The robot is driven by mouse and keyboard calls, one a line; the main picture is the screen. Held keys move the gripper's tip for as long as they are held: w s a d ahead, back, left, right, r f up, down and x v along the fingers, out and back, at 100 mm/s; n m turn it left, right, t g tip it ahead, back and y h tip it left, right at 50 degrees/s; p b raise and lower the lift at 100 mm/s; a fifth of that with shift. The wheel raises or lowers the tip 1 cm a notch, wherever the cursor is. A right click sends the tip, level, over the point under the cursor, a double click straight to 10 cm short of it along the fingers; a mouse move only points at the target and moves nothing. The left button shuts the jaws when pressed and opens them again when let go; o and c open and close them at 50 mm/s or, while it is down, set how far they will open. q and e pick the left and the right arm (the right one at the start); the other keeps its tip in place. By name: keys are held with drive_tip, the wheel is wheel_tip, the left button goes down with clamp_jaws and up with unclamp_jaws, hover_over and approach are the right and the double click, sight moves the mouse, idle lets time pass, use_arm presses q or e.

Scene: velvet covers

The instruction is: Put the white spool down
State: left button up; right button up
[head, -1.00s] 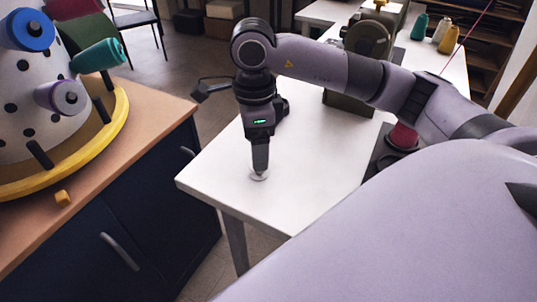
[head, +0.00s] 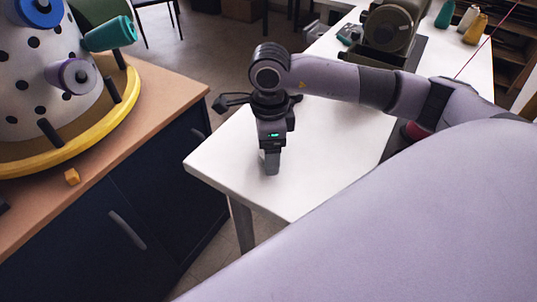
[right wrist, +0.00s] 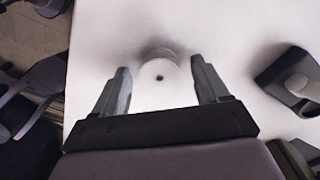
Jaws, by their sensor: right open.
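My right gripper (right wrist: 160,72) is open, one finger on each side of the spool, with a visible gap on both sides. In the head view, my right gripper (head: 270,170) points down near the table's front left corner and hides the spool. My left gripper is not in view.
A studded drum (head: 50,90) with blue, teal and purple spools stands on the wooden cabinet at left, beside a small orange block (head: 72,177).

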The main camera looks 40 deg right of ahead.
drive_tip(key=c, duration=1.1)
drive_tip(key=shift+r, duration=0.1)
